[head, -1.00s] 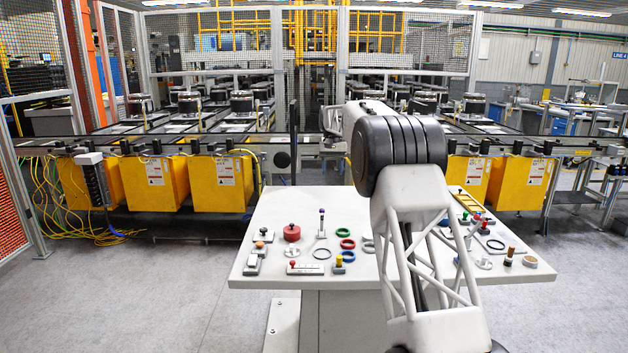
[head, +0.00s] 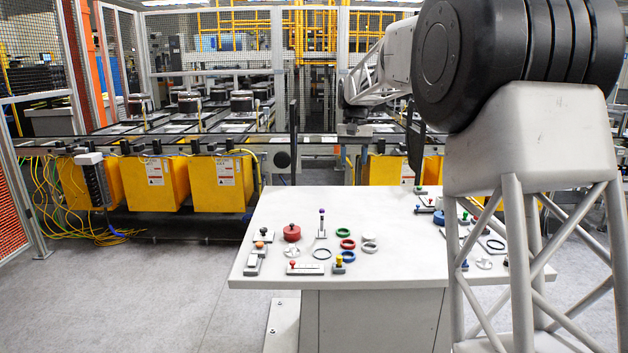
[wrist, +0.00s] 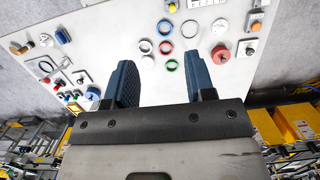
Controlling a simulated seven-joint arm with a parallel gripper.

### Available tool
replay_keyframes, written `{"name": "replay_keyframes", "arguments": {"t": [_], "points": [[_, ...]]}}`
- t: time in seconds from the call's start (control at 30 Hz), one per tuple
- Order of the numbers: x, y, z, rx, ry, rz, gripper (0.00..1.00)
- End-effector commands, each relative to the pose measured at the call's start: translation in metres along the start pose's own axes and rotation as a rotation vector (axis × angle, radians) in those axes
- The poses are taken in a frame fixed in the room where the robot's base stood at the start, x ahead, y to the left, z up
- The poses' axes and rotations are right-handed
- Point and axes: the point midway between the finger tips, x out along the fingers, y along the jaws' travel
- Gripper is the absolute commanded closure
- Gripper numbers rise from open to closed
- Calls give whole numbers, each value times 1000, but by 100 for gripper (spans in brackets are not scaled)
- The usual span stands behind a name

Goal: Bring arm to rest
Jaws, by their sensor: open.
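My gripper (wrist: 160,75) shows in the wrist view with its two blue fingers apart and nothing between them. It is above the white table (wrist: 110,22), clear of the small parts. In the head view my arm fills the right side, with its forearm reaching toward the back. I cannot make out the fingers clearly there. The white table (head: 395,285) stands in front of my arm, and its right part is partly hidden behind the arm.
The table holds a red round part (head: 292,233), a green ring (head: 342,232), a blue ring (head: 348,257), a purple-knobbed piece (head: 321,226) and other small parts. Behind it runs a conveyor line with yellow bins (head: 220,183). Mesh fencing (head: 230,40) stands further back.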

Motion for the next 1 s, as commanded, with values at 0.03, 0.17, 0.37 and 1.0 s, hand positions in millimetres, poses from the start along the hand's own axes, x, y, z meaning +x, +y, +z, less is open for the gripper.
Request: {"name": "replay_keyframes", "arguments": {"t": [0.03,0.17,0.37,1.0], "points": [[-3,3,13,1,8,0,50],[-5,9,42,2,29,-1,50],[-4,18,87,3,58,-1,50],[21,44,235,4,157,2,50]]}}
